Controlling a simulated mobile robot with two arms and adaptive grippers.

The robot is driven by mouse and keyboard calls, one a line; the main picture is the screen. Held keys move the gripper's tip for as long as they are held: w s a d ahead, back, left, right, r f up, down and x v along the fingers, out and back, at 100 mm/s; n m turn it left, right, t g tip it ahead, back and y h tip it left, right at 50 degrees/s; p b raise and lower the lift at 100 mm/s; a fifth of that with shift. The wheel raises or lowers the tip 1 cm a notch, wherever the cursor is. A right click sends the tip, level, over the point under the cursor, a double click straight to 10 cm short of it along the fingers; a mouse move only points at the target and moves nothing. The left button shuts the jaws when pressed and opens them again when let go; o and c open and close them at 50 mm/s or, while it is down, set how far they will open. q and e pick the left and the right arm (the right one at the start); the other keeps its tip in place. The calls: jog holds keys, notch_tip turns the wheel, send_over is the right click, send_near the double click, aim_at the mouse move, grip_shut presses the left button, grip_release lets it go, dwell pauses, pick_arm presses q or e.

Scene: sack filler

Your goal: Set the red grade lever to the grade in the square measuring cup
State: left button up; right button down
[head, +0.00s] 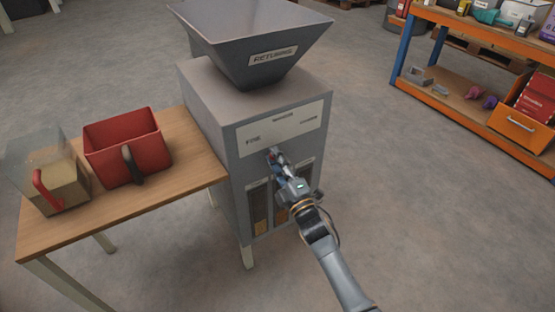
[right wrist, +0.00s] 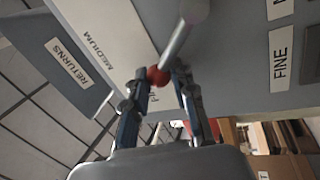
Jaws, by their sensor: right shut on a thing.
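My right gripper (head: 275,158) is at the front of the grey machine (head: 205,105), just under its label plate. In the right wrist view its two fingers close on the red ball knob (right wrist: 157,76) of the grade lever, whose metal rod (right wrist: 180,42) runs up to a round hub. The gripper hides most of the lever in the head view, so its exact setting cannot be told. A clear square cup (head: 22,160) with a red handle stands on the table and holds tan material. My left gripper is not in view.
A red open container (head: 125,150) with a dark handle stands beside the clear cup on the wooden table (head: 190,175). A RETURNS hopper (head: 245,35) tops the machine. A shelf rack (head: 455,105) stands at the right, with open floor between.

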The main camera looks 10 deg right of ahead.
jog(key=shift+d+n, duration=0.2)
jog(key=shift+n, duration=0.1)
jog(key=c, duration=1.1)
grip_release()
jog(key=shift+f, duration=0.1)
jog(key=v, duration=1.2)
jog(key=shift+f, duration=0.1)
